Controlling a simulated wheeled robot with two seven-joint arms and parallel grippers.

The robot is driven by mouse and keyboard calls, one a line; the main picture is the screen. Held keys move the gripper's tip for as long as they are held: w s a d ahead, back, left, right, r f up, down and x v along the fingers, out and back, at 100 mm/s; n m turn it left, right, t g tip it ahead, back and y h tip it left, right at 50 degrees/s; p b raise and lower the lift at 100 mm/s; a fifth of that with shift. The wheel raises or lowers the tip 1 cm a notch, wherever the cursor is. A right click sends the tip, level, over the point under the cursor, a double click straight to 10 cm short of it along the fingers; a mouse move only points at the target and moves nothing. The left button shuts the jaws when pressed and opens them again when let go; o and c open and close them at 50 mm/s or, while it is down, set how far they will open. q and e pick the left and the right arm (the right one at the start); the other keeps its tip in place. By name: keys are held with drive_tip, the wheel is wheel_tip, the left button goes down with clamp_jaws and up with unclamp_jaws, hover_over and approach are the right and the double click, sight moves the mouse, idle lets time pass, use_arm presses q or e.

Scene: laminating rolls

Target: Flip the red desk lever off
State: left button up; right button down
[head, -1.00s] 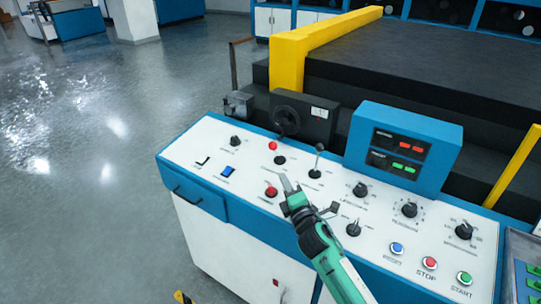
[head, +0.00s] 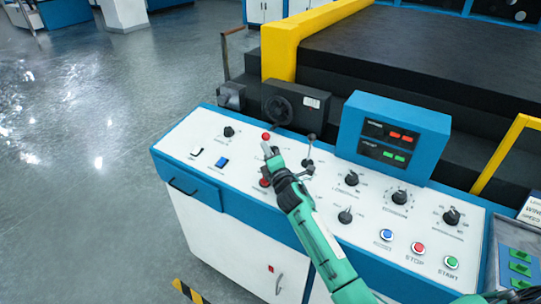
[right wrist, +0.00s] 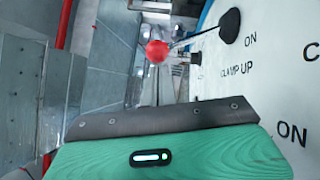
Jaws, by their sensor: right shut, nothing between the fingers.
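The red ball knob (head: 266,137) of a lever stands on the white panel of the desk, towards its back edge. In the right wrist view the red ball (right wrist: 157,51) sits on a thin rod leaning out from a black base (right wrist: 230,26), by the words "ON" and "CLAMP UP". My right gripper (head: 269,152) is shut and empty, its tip just in front of the ball in the head view. I cannot tell whether they touch. The gripper hides the lever's base in the head view. My left gripper is not in view.
A second red knob (head: 265,183) sits close beside my right gripper. A black-knobbed lever (head: 309,150) stands just right of it. A blue display box (head: 394,136) rises behind several dials. A dark handwheel (head: 278,110) is behind the desk. The panel's left part is fairly open.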

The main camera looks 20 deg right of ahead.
drive_tip(key=shift+w, duration=0.15)
drive_tip(key=shift+r, duration=0.1)
drive_tip(key=shift+w+d+r+m+g+p, duration=0.25)
drive_tip(key=shift+r+m+p, duration=0.25)
drive_tip(key=shift+p, duration=1)
drive_tip(key=w+d+r+m+g+p, duration=0.2)
drive_tip(key=w+d+p, duration=0.1)
drive_tip(key=p, duration=0.3)
drive_tip(key=shift+w+d+r+m, duration=0.2)
drive_tip(key=shift+d+r+m, duration=0.15)
drive_tip(key=shift+d, duration=0.45)
drive_tip(key=shift+d+r+p, duration=0.1)
drive_tip(key=shift+r+p, duration=0.05)
drive_tip(key=shift+p, duration=0.15)
